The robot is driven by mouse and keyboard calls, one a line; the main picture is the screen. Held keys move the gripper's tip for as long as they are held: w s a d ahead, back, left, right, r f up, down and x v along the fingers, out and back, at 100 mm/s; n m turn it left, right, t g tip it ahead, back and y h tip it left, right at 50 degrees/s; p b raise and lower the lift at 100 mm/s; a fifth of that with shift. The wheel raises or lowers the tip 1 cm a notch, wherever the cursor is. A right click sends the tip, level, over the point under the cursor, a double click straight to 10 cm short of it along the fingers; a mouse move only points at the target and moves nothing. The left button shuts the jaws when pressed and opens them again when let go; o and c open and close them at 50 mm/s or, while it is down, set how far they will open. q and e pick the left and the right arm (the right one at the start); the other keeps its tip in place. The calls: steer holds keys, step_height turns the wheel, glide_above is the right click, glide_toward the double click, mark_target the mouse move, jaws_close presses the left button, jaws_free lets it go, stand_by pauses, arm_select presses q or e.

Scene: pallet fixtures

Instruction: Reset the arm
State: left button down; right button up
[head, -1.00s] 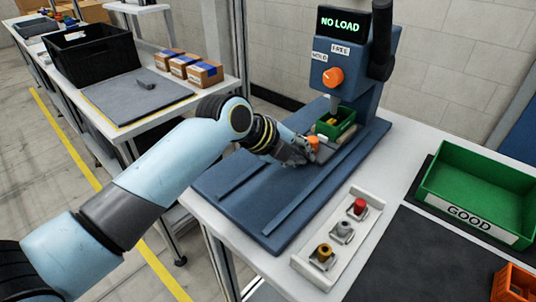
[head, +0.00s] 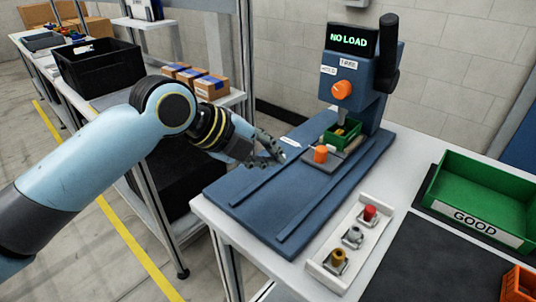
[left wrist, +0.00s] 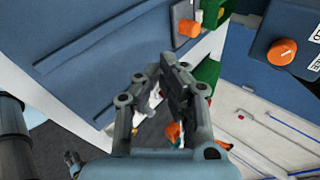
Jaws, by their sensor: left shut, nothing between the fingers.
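My left gripper (head: 276,158) is shut and empty in the head view, held above the left part of the blue machine base (head: 255,205). It also shows in the left wrist view (left wrist: 172,70), with its fingers together. The press (head: 355,80) behind it has a "NO LOAD" display (head: 348,40) and an orange knob (head: 342,89). My right gripper is in neither view.
A fixture strip (head: 347,245) with red, grey and brass-coloured parts lies at the table front. A green "GOOD" bin (head: 480,200) and an orange crate (head: 517,284) stand at right. A black crate (head: 100,65) and cartons (head: 212,87) are on the left bench.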

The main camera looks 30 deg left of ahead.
arm_select(q)
steer(key=shift+s, duration=0.1)
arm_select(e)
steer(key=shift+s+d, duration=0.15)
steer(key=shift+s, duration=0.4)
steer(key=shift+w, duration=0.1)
